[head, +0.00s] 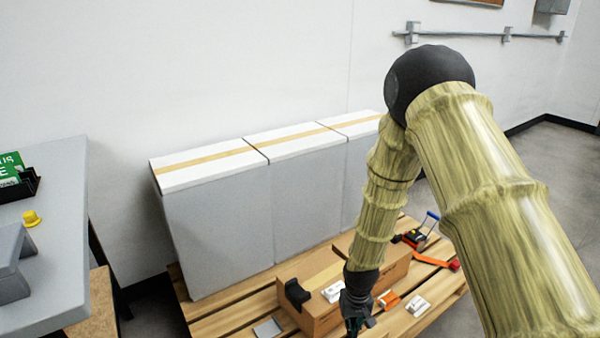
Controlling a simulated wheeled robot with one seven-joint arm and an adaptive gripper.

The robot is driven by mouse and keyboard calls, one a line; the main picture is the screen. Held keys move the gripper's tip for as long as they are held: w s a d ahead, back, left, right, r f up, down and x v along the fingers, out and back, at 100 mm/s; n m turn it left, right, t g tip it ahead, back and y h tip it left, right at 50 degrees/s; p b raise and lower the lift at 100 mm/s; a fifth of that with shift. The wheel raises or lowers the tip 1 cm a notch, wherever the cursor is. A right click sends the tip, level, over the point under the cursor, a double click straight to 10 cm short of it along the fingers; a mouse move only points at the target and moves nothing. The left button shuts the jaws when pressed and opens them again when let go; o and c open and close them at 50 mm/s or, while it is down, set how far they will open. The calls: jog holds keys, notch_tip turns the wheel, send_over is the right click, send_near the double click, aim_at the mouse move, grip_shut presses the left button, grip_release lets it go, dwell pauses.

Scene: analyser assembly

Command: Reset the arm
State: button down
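My arm (480,190) has a bamboo-like surface and a black elbow joint (428,80). It rises from the lower right, bends at the elbow and hangs down in the middle right of the head view. My gripper (355,322) is dark and points down at the lower edge of the picture, in front of a brown cardboard box (322,318). Its fingertips are small and partly cut off, so I cannot tell whether they are open or hold anything.
A wooden pallet (233,310) carries tall grey boxes with white tops (235,210), cardboard boxes, small white packets (418,306) and a ratchet strap with an orange band (430,260). A grey table (50,240) with a yellow piece (32,218) stands left. Bare floor shows at right.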

jog(key=s+d+f, duration=0.2)
jog(key=s+f, duration=0.3)
jog(key=s, duration=0.4)
jog(key=s+d+f, duration=0.3)
jog(key=s+f, duration=0.2)
jog(key=s, duration=0.4)
jog(key=s+d+m, duration=0.1)
jog(key=s+d, duration=0.2)
jog(key=s, duration=1.4)
notch_tip(320, 180, up, 32)
jog(key=p, duration=3.2)
jog(key=shift+w+f+p, duration=0.25)
jog(key=shift+w+p, duration=0.05)
jog(key=shift+w, duration=0.1)
